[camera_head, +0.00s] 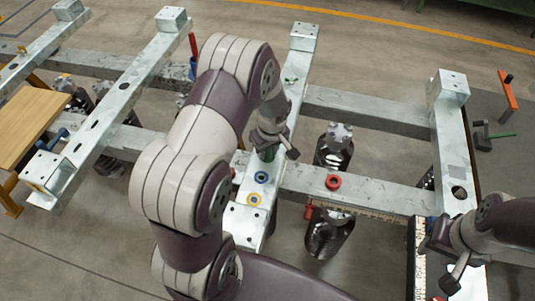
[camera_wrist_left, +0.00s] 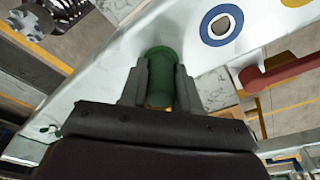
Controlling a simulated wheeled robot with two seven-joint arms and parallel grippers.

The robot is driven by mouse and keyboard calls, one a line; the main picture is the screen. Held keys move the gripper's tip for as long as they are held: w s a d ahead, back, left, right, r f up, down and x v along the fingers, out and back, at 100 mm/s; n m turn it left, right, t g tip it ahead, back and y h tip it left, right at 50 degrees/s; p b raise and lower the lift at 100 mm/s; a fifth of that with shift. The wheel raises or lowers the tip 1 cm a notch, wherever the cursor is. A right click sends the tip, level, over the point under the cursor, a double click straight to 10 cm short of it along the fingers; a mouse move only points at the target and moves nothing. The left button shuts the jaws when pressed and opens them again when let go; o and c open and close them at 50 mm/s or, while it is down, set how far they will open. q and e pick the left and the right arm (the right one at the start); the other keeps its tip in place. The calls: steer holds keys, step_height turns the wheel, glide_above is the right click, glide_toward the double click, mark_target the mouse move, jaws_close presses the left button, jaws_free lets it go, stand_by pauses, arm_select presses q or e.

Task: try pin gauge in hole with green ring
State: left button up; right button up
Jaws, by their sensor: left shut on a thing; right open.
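My left gripper (camera_head: 268,143) is shut on a green cylinder, which I take for the pin gauge (camera_head: 269,155). In the left wrist view the same green gauge (camera_wrist_left: 161,62) sits between both fingers, its far end at the face of the pale metal beam (camera_wrist_left: 105,58). The green ring and its hole are not clear behind it, and I cannot tell how deep the gauge is. My right gripper (camera_head: 452,268) is open at the lower right.
A red-handled part (camera_wrist_left: 285,72) is close to the right of the gauge in the wrist view. Dark clamp-like parts (camera_head: 332,150) stand beside the beams. A wooden board (camera_head: 32,125) is at the left.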

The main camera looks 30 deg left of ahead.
arm_select(q)
steer(key=shift+r, duration=0.1)
step_height(320, 180, up, 8)
steer(key=p, duration=0.6)
steer(key=shift+f, duration=0.25)
